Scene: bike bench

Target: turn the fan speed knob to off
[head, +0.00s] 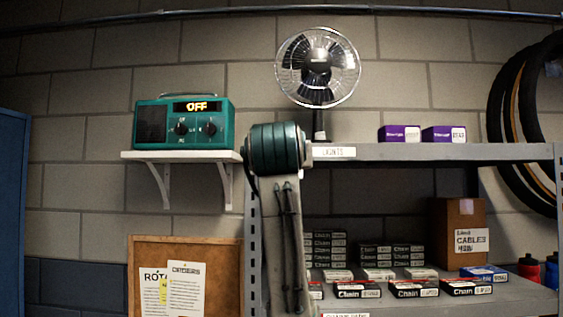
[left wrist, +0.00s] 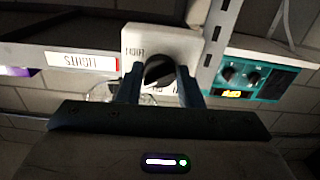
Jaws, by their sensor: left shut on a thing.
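The fan (head: 318,68) stands on the metal shelf in the head view. The fan speed knob (left wrist: 158,69) is black and sits on a white control box (left wrist: 150,38) with printed lettering, seen upside down in the left wrist view. My left gripper (left wrist: 159,75) has one finger on each side of the knob and is shut on it. The knob's exact pointer setting is hard to read. In the head view my arm hides the knob, its box and the gripper. My right gripper is in neither view.
A teal radio (head: 180,121) reading OFF stands on a white wall shelf (head: 140,155) to the left. The metal shelf (head: 430,152) carries purple boxes (head: 399,134). Chain boxes (head: 413,289) and a cardboard box (head: 458,225) sit below. Tyres (head: 505,120) hang at right.

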